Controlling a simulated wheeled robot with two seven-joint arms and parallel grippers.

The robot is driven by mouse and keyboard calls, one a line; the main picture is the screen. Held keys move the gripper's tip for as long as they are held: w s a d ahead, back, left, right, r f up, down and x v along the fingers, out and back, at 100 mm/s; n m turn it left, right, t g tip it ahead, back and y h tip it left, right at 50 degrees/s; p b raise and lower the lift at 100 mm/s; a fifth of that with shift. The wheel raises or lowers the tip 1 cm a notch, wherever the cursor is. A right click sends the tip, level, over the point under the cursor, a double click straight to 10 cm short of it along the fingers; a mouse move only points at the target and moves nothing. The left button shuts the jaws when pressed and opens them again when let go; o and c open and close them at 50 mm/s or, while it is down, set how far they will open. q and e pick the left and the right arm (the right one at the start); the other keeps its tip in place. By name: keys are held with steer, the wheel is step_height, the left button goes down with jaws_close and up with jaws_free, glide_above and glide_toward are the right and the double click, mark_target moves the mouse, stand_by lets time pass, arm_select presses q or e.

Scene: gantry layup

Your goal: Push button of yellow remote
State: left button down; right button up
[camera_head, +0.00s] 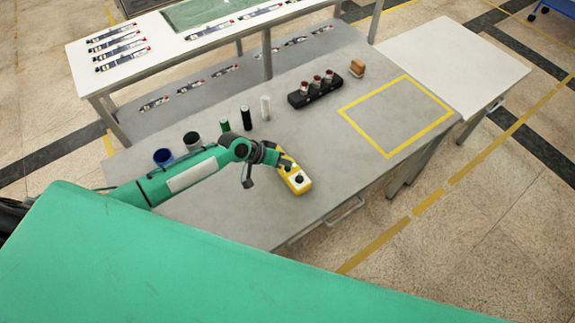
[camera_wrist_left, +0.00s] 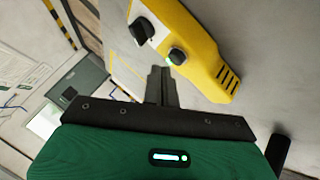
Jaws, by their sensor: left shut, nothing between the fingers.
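The yellow remote (camera_head: 302,184) lies on the grey table (camera_head: 240,215), near its front edge, with dark knobs on a pale top face. In the left wrist view the remote (camera_wrist_left: 205,45) shows two black knobs and dark slots at one end. My left gripper (camera_head: 284,163) is at the remote's far end in the head view. In the left wrist view its fingers (camera_wrist_left: 160,72) are together, empty, and close beside the smaller knob (camera_wrist_left: 177,56). I cannot tell whether they touch it. My right gripper is not in view.
Behind my left arm stand a blue cup (camera_head: 163,157), a dark cup (camera_head: 192,140) and several small cylinders (camera_head: 246,118). A black holder (camera_head: 315,92) with red-topped items and a brown block (camera_head: 357,68) stand further back. The yellow-taped rectangle (camera_head: 388,156) encloses clear table.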

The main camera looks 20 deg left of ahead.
mark_target(284, 171)
arm_select(q)
step_height(284, 171, up, 6)
steer(key=p, duration=0.5)
stand_by(0.5)
